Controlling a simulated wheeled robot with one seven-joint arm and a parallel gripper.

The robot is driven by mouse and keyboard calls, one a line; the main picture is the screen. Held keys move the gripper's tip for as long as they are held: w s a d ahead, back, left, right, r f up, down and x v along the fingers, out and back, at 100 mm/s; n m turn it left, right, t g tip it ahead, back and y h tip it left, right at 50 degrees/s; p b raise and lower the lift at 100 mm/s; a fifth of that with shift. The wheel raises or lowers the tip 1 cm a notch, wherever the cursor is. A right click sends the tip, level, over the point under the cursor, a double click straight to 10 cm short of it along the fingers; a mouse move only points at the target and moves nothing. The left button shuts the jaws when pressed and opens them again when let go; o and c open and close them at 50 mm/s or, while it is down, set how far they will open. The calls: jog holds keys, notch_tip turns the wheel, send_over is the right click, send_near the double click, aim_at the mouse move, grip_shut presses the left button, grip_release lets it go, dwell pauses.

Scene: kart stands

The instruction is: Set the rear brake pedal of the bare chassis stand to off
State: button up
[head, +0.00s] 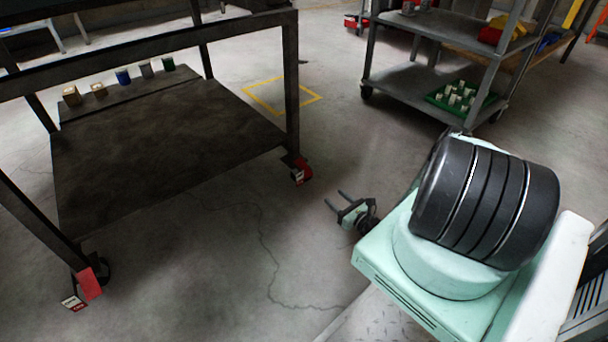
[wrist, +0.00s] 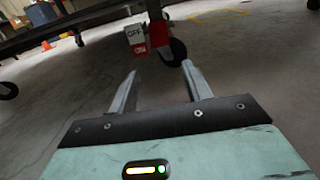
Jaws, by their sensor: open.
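A dark metal stand (head: 160,140) fills the left of the head view; its top is mostly cut off, so I cannot tell whether it bears a chassis. A red brake pedal with a white-and-red tag (head: 299,171) is at its right caster. Another red pedal (head: 90,283) is at its near-left caster. My gripper (head: 339,199) is open and empty, low above the floor, right of and nearer than the right pedal. In the wrist view a red pedal (wrist: 158,32) and a tag reading OFF (wrist: 137,36) sit beside a black caster, beyond my open fingertips (wrist: 160,70), apart from them.
A grey cart (head: 425,85) with a green tray (head: 440,101) stands at the back right. A yellow floor square (head: 312,98) lies behind the stand. The floor between my gripper and the right pedal is clear.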

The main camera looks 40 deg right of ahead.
aim_at(307, 173)
jog(key=w+b, duration=0.2)
jog(key=w, duration=0.2)
jog(key=w+b, duration=0.2)
jog(key=w, duration=0.3)
jog(key=w+b, duration=0.3)
jog(key=w, duration=0.2)
jog(key=shift+w+d+f, duration=0.15)
jog(key=shift+w+d, duration=0.1)
jog(key=shift+d, duration=0.15)
jog(key=shift+w, duration=0.7)
jog(key=shift+c, duration=0.3)
